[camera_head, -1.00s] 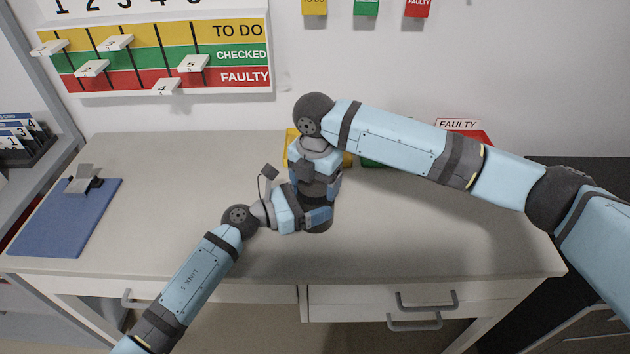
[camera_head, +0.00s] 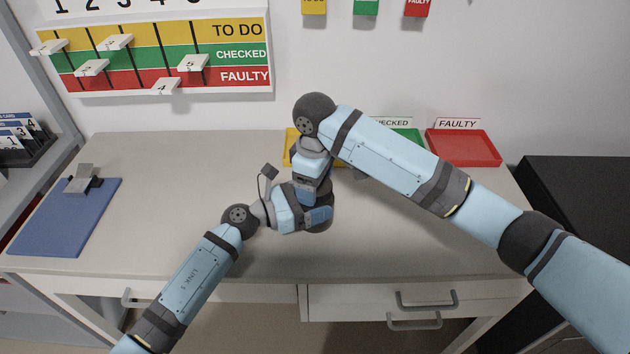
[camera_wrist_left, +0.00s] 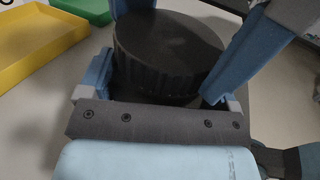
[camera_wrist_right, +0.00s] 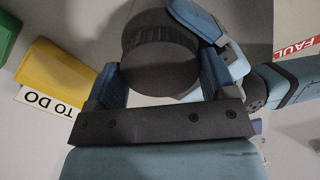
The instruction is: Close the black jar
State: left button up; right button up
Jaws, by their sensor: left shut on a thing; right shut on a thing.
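The black jar (camera_head: 320,227) stands upright on the table, mostly hidden by my grippers in the head view. Its round black ribbed lid (camera_wrist_left: 168,48) sits on top of the body in the left wrist view, and the lid's flat top (camera_wrist_right: 160,68) shows in the right wrist view. My left gripper (camera_head: 316,214) is shut on the jar's body from the left. My right gripper (camera_head: 315,184) comes from above and is shut on the lid, its blue fingers on either side. I cannot tell how tightly the lid is seated.
Behind the jar are a yellow tray (camera_wrist_left: 35,45), a green tray (camera_head: 412,138) and a red tray (camera_head: 465,149). A blue clipboard (camera_head: 62,222) lies at the table's left. The table is clear between clipboard and jar, and right of the jar.

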jog(key=o, duration=0.8)
jog(key=shift+r, duration=2.3)
jog(key=n, duration=0.1)
jog(key=r+n, duration=0.1)
jog(key=n, duration=0.1)
jog(key=shift+a, duration=0.2)
jog(key=n, duration=0.2)
jog(key=r+n, duration=0.1)
jog(key=n, duration=0.2)
jog(key=shift+a+r, duration=0.1)
jog(key=n, duration=0.4)
jog(key=r+n, duration=0.1)
jog(key=shift+d+n, duration=0.3)
jog(key=shift+n, duration=0.1)
